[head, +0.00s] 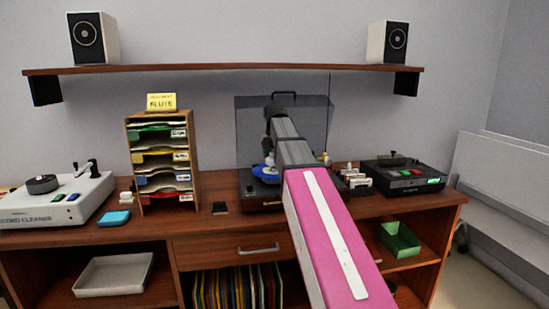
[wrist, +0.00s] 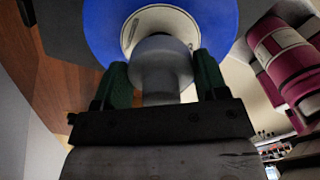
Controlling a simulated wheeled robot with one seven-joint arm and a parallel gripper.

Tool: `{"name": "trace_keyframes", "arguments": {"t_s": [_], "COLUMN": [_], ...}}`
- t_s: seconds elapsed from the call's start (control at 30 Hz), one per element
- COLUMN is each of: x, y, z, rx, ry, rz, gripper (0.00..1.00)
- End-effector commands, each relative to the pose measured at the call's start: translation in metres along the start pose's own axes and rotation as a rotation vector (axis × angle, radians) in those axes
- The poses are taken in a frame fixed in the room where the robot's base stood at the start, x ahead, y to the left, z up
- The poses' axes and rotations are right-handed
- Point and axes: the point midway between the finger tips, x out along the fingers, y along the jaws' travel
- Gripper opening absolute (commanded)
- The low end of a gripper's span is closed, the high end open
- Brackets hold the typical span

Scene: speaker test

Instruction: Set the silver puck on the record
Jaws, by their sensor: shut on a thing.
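My gripper (wrist: 163,78) is shut on the silver puck (wrist: 161,58), a smooth grey cylinder between its two green fingers in the wrist view. Behind the puck is the blue record (wrist: 95,28) with a cream label (wrist: 140,22). The puck overlaps the label in that view; I cannot tell whether it touches it. In the head view a part of the blue record (head: 261,173) shows on the turntable (head: 250,192), left of my arm. My arm hides the puck and most of the turntable there.
The turntable's clear lid (head: 315,120) stands raised behind my arm. A paper sorter (head: 134,160) and a record cleaner (head: 55,205) are on the left of the desk (head: 150,232). A black device (head: 402,178) stands on the right. A shelf (head: 220,69) with two speakers hangs above.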

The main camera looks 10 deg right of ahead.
Motion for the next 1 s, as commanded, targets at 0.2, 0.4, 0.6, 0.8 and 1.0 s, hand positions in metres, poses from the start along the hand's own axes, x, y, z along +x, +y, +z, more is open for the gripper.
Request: {"name": "trace_keyframes", "arguments": {"t_s": [0.2, 0.4, 0.6, 0.8, 1.0], "x": [0.0017, 0.0016, 0.0032, 0.0066, 0.0099], "y": [0.0001, 0.0, 0.0, -0.0001, 0.0], "z": [0.0, 0.0, 0.0, -0.0001, -0.0001], "rx": [0.0, 0.0, 0.0, 0.0, 0.0], "ry": [0.0, 0.0, 0.0, 0.0, 0.0], "rz": [0.0, 0.0, 0.0, 0.0, 0.0], "gripper": [0.37, 0.37, 0.37, 0.37, 0.37]}}
